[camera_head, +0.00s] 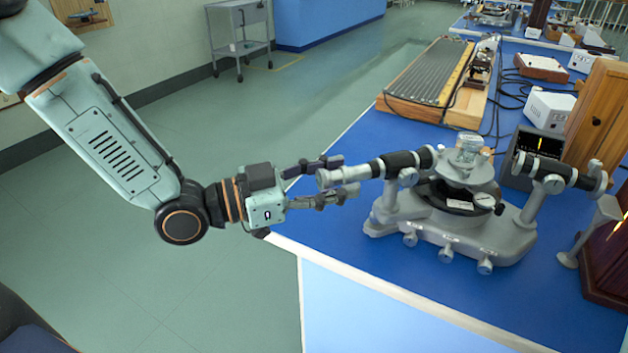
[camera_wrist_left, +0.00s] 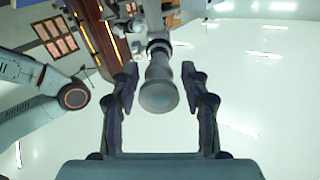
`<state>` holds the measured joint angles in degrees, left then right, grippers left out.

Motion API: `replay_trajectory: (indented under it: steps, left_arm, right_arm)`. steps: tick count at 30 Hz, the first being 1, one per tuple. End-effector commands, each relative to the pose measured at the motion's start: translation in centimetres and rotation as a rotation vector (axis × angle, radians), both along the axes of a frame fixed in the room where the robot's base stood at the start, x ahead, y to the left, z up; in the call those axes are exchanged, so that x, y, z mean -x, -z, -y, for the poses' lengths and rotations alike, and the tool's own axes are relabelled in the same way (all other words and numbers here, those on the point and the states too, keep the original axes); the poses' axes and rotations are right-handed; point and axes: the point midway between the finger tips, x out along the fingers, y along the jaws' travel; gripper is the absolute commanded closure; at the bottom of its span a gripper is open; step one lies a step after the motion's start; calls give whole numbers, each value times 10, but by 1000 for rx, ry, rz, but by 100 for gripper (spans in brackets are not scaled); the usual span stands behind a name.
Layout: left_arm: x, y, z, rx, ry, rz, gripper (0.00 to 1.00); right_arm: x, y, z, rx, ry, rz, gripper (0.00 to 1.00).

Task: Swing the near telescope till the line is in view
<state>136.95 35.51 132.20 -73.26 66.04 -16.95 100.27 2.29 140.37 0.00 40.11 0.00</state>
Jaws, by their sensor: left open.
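The spectrometer (camera_head: 440,225) stands on the blue bench near its front left corner. Its near telescope (camera_head: 380,168) points left toward my left arm, with the eyepiece end between my left gripper's fingers. My left gripper (camera_head: 335,180) is open, one finger on each side of the tube. In the left wrist view, the telescope's round end (camera_wrist_left: 158,96) sits between the open fingers of the gripper (camera_wrist_left: 160,105), with gaps on both sides. A second tube (camera_head: 560,172) is on the spectrometer's right. A small screen (camera_head: 540,145) behind it shows a bright yellow vertical line. My right gripper is not in view.
The blue bench (camera_head: 350,215) carries a long ribbed wooden apparatus (camera_head: 425,80) behind, with cables and white boxes (camera_head: 550,108). A wooden cabinet (camera_head: 597,115) stands at right. The green floor at left is clear up to a grey trolley (camera_head: 240,30).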

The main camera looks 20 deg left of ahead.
Motion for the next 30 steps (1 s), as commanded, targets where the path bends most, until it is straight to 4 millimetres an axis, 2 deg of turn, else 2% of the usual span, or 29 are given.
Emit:
replay_trajectory:
  steps: [12, 30]
  left_arm:
    - [15, -1, -19, 5, -2, 1, 54]
    - [22, 0, -24, 0, 2, 3, 54]
  right_arm:
    - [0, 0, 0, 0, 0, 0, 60]
    - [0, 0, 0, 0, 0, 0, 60]
